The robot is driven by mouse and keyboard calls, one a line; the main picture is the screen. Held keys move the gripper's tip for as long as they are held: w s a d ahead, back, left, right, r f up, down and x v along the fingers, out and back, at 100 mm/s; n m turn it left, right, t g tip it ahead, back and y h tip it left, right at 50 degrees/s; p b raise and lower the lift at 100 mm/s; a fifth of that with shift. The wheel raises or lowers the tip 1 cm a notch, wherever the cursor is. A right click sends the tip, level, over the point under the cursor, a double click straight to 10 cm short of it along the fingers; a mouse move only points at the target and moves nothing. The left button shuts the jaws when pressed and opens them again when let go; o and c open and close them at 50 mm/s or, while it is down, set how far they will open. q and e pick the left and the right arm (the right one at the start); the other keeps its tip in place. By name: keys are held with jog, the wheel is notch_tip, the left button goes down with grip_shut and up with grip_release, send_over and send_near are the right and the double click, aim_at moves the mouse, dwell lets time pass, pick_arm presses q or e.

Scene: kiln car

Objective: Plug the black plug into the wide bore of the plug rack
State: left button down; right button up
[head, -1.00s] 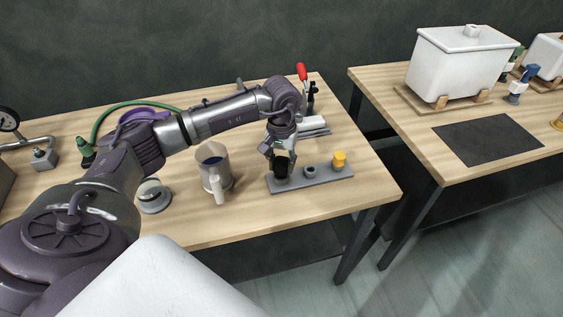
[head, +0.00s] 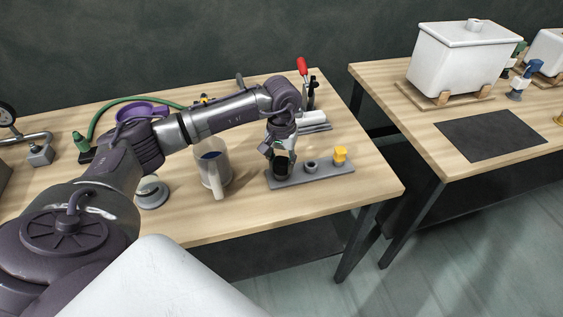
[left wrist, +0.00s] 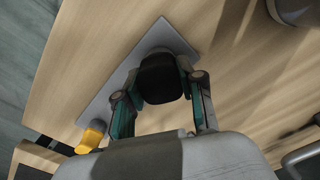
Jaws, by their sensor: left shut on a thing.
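The plug rack (head: 327,173) is a grey plate on the wooden table, with a narrow socket (head: 311,167) in its middle and a yellow plug (head: 340,155) at its right end. My left gripper (head: 281,161) is shut on the black plug (head: 281,171), over the rack's left end. In the left wrist view the black plug (left wrist: 162,80) sits between the fingertips (left wrist: 161,95), with a grey rim just beyond it on the rack (left wrist: 121,87). The plug hides most of the wide bore; how deep it sits I cannot tell. My right gripper is not in view.
A grey jug (head: 213,168) and a round metal piece (head: 152,193) stand left of the rack. A red-handled clamp (head: 302,68) is behind it. The tabletop right of the rack is clear. A second table holds a white lidded box (head: 466,60) and a dark mat (head: 489,135).

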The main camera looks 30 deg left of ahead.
pick_arm(q)
jog(key=shift+c, duration=1.6)
grip_release()
jog(key=shift+r, duration=0.4)
jog(key=shift+r+p, duration=1.15)
jog(key=shift+r, duration=0.7)
jog(key=shift+r, duration=0.2)
notch_tip(320, 180, up, 12)
jog(key=shift+f, duration=0.2)
